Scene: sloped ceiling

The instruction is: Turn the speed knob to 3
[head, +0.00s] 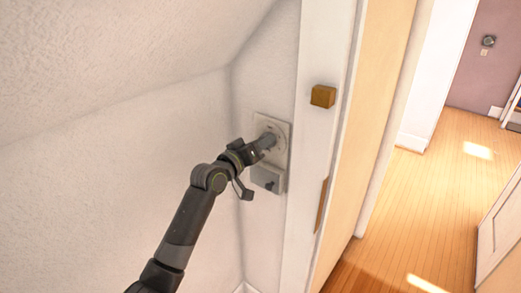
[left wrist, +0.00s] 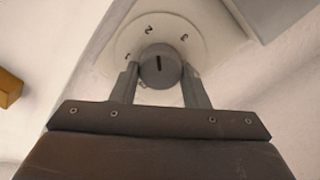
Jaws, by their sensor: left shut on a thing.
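The grey round speed knob (left wrist: 158,70) sits on a pale round dial (left wrist: 166,32) with the numerals 1, 2 and 3 near its rim. My left gripper (left wrist: 160,85) is shut on the knob, one finger on each side. In the head view my left gripper (head: 265,143) reaches the pale wall plate (head: 283,128) and hides most of the knob. My right gripper is not in view.
A grey box with a dark knob (head: 268,177) is on the wall just below the plate. A wooden block (head: 322,96) sticks out from the white frame to the right. The sloped ceiling (head: 110,60) is above left. Open wooden floor (head: 430,200) lies beyond the frame.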

